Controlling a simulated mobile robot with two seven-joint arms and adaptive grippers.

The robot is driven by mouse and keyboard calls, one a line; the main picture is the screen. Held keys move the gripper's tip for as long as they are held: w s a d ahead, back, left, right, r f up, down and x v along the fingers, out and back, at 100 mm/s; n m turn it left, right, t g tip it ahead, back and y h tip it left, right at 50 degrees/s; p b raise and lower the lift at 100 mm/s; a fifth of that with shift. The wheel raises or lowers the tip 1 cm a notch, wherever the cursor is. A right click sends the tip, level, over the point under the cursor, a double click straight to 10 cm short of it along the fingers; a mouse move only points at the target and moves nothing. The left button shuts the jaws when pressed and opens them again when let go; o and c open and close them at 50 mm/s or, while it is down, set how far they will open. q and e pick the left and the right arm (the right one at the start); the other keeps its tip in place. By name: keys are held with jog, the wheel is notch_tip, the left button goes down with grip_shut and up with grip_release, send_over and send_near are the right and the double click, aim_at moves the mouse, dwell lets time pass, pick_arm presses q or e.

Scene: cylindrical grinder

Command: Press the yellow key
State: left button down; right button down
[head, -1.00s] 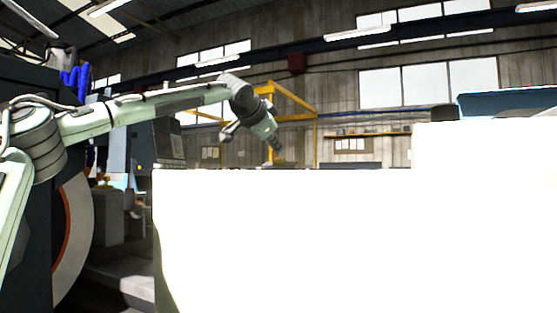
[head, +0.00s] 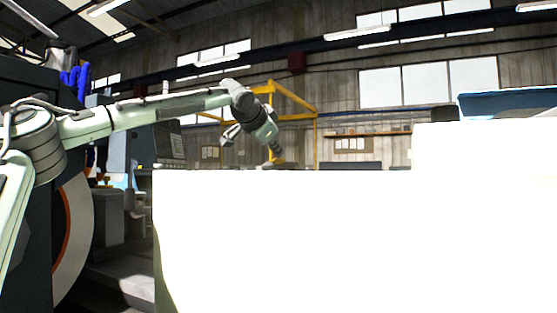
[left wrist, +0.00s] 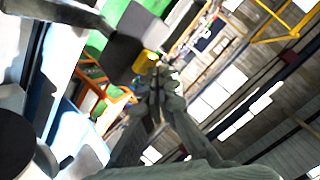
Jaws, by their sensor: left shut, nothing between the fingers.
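A small yellow block (left wrist: 148,62), which looks like the yellow key, shows in the left wrist view beside a dark grey box. My left gripper (left wrist: 158,76) is shut and empty, its fingertips close to the yellow block and partly covering it. I cannot tell whether they touch. In the head view the left gripper (head: 275,152) points down just above the far top edge of a large white machine cover. My right gripper is out of view.
The overexposed white machine cover (head: 300,240) fills the lower right of the head view. A yellow gantry frame (head: 292,97) stands behind. Open air surrounds the left forearm.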

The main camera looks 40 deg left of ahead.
pick_arm(q)
jog(key=shift+w+f, duration=0.1)
jog(key=shift+f, duration=0.3)
dwell(0.3)
notch_tip(320, 180, up, 6)
jog(key=s, duration=0.2)
jog(key=shift+s+d+r, duration=0.15)
jog(key=shift+s+d, duration=0.05)
jog(key=shift+d, duration=0.15)
dwell(0.9)
dwell(0.4)
dwell(0.3)
